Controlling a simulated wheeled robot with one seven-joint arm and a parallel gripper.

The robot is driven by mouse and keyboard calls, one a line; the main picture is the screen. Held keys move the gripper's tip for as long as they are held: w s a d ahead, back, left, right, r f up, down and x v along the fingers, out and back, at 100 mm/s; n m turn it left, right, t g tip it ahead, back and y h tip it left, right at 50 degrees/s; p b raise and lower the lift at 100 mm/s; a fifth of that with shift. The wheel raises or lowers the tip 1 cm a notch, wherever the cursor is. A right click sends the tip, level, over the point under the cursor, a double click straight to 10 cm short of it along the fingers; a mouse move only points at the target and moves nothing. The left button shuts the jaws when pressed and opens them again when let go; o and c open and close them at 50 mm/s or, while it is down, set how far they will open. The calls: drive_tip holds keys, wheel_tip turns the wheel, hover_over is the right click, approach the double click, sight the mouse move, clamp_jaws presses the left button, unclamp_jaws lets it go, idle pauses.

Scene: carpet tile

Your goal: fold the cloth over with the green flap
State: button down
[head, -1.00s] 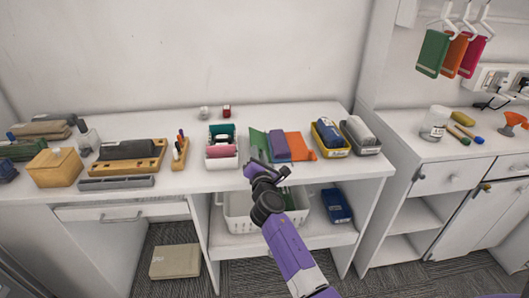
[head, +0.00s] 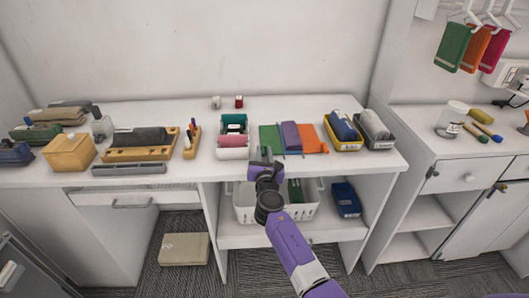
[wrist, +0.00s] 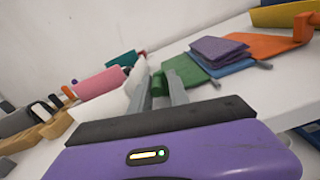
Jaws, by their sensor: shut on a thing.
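The cloth lies near the front edge of the white desk, with a green flap (head: 269,136) on the left, a purple part (head: 290,134) in the middle and an orange flap (head: 313,140) on the right. In the wrist view the purple part (wrist: 218,49) lies raised over a blue layer (wrist: 228,68), and the orange flap (wrist: 262,44) spreads beyond. My gripper (head: 264,156) is at the near edge of the green flap, by the desk edge. Its two grey fingers (wrist: 161,88) are shut on the green flap; the exact grip is partly hidden.
A white holder with a pink roll (head: 233,142) stands just left of the cloth. A white basket (head: 246,207) sits on the shelf below. Bare desk (head: 285,110) lies behind the cloth.

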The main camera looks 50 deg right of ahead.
drive_tip(key=shift+w+a+r, duration=0.1)
drive_tip(key=shift+w+a, duration=0.35)
drive_tip(key=shift+a, duration=0.05)
drive_tip(key=c, duration=1.4)
unclamp_jaws()
drive_tip(key=shift+d, duration=0.1)
drive_tip(key=shift+s+d+f, duration=0.2)
drive_tip(key=shift+s, duration=0.05)
drive_tip(key=v, duration=0.8)
